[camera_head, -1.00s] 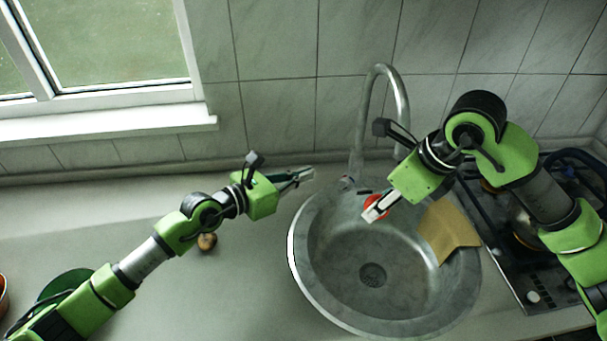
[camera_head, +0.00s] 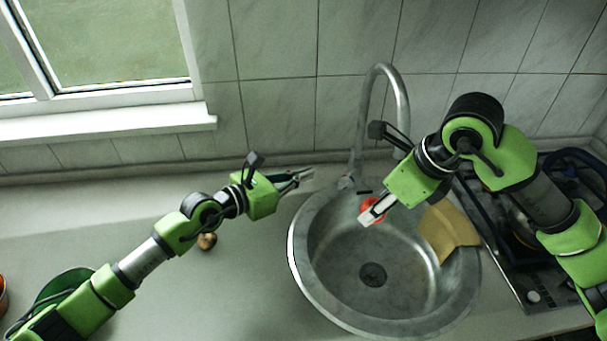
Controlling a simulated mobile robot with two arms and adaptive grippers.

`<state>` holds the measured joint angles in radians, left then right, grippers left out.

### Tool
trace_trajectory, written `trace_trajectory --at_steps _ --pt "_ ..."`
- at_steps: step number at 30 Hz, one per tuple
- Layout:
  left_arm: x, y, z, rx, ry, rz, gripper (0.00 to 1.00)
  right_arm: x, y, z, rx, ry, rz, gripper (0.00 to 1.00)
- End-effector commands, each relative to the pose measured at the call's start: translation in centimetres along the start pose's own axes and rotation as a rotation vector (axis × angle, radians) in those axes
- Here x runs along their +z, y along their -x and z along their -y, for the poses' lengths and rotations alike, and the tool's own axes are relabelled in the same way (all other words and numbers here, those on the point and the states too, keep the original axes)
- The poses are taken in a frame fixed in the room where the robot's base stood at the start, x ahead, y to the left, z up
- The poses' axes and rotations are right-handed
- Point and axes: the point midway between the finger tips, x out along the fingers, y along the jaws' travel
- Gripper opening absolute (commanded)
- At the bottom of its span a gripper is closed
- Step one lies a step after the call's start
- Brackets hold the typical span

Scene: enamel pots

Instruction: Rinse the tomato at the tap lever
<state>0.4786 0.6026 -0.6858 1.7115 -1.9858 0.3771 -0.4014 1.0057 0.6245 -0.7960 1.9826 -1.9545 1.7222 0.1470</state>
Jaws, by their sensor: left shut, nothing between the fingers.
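The red tomato (camera_head: 369,206) is over the back of the round metal sink (camera_head: 335,270), partly hidden by my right gripper. My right gripper (camera_head: 371,212) is shut on the tomato, with one pale finger in front of it. The tap's base, with what looks like the lever (camera_head: 347,181), stands at the sink's back rim. My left gripper (camera_head: 303,177) is shut and empty, its tips pointing right, a little left of the tap base. I cannot see any running water.
A tan cloth or sponge (camera_head: 448,234) lies over the sink's right side. A stove (camera_head: 533,285) is at the right, partly under my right arm. A small brown round thing (camera_head: 207,241) sits by my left arm. The counter (camera_head: 230,290) left of the sink is mostly clear.

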Motion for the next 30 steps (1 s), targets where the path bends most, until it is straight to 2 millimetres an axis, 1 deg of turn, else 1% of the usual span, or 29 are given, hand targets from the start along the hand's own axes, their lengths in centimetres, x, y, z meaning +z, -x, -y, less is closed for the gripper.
trace_trajectory --at_steps 16,30 --pt "0.1 0.0 0.0 0.0 0.0 0.0 0.0 0.1 0.2 -0.1 0.0 0.001 0.001 0.1" --pt "1.4 0.3 0.0 0.0 0.0 0.0 0.0 1.2 3.0 -3.6 0.0 0.003 0.001 0.1"
